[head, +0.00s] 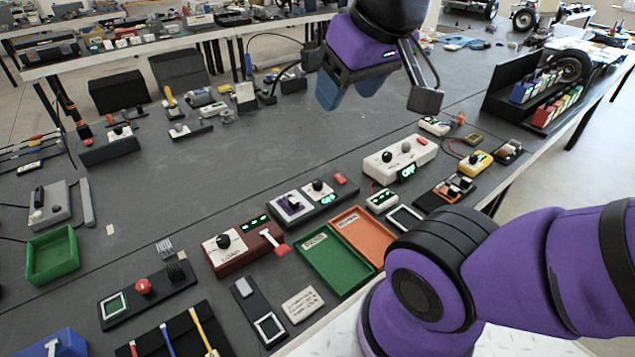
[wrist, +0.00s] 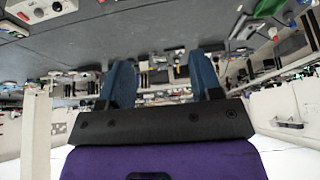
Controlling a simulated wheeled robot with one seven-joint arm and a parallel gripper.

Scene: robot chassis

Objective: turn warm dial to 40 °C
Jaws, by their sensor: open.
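Several boxes with black dials stand along the table's near right side in the head view; their labels are too small to tell which is the warm dial. A white box (head: 378,166) has a black dial (head: 387,156), a red button and a green display (head: 407,172). A dark panel (head: 330,203) carries another black dial (head: 318,185) and a green display. A maroon box (head: 222,268) has a black dial (head: 223,241) on its white face. My gripper (head: 350,93) is open and empty, high above the table, apart from all dials. Its blue fingers also show in the wrist view (wrist: 163,78).
Green (head: 357,276) and orange (head: 352,218) trays lie in front of the dark panel. A black rack of coloured blocks (head: 505,98) stands at the right back. The table's middle (head: 270,150) is mostly clear.

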